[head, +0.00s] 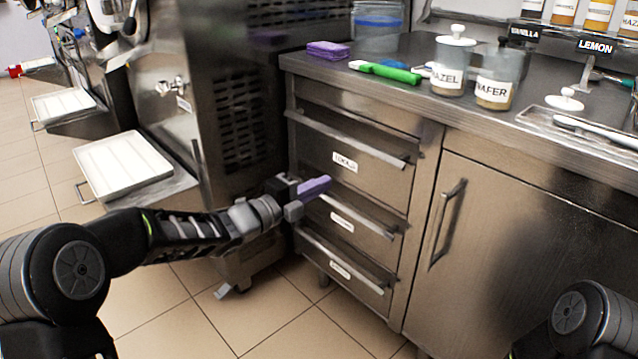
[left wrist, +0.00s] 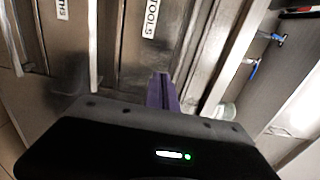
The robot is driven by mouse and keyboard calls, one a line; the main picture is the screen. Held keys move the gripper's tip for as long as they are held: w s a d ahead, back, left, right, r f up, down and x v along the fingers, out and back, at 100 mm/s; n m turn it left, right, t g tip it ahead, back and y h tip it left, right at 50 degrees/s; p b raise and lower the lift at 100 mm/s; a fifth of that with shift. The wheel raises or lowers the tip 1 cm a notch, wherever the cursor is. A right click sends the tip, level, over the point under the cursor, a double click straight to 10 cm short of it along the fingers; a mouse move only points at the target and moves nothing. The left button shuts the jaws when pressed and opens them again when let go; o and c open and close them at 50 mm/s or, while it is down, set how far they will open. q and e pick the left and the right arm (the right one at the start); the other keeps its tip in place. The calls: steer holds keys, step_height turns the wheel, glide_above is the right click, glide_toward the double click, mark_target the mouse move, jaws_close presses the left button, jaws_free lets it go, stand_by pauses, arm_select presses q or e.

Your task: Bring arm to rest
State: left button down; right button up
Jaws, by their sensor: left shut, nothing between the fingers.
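My left arm (head: 190,236) reaches in from the left in the head view. Its gripper (head: 318,186), with purple fingers, is in front of the drawer unit, beside the middle drawer handle. The fingers are shut and empty; they also show together in the left wrist view (left wrist: 162,92). I cannot tell whether they touch the drawer front. Part of my right arm (head: 575,318) shows at the lower right of the head view; its gripper is out of the picture.
The steel drawers (head: 362,137) are closed or nearly so. The counter (head: 400,108) above holds jars labelled HAZEL (head: 452,68) and WAFER (head: 495,82), a green-handled tool (head: 390,72) and a purple sponge (head: 327,49). A freezer (head: 215,110) with a white tray (head: 122,165) stands left.

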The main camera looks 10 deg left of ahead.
stand_by(0.4)
